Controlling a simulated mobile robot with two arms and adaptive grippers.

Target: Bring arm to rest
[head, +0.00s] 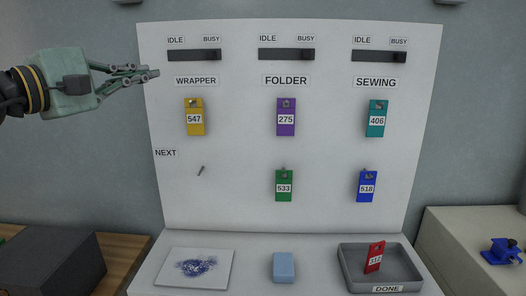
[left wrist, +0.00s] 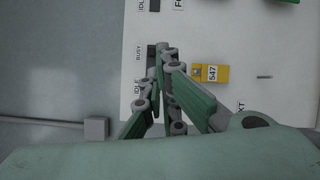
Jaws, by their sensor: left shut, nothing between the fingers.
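My left gripper (head: 150,73) comes in from the left in the head view, at the upper left edge of the white board (head: 235,210). It is shut and empty, and in the left wrist view its fingertips (left wrist: 165,50) come together. The yellow tag 547 (head: 195,121) hangs under WRAPPER, to the right of and below the gripper; it also shows in the left wrist view (left wrist: 222,74). The WRAPPER slider (head: 194,55) has its dark knob at the BUSY end. My right gripper is not in view.
Purple 275 (head: 286,121), teal 406 (head: 376,122), green 533 (head: 284,188) and blue 518 (head: 367,188) tags hang on the board. The peg (head: 201,170) right of NEXT is bare. A red tag (head: 374,258) is in the DONE tray (head: 410,262). A blue block (head: 283,267) lies on the ledge.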

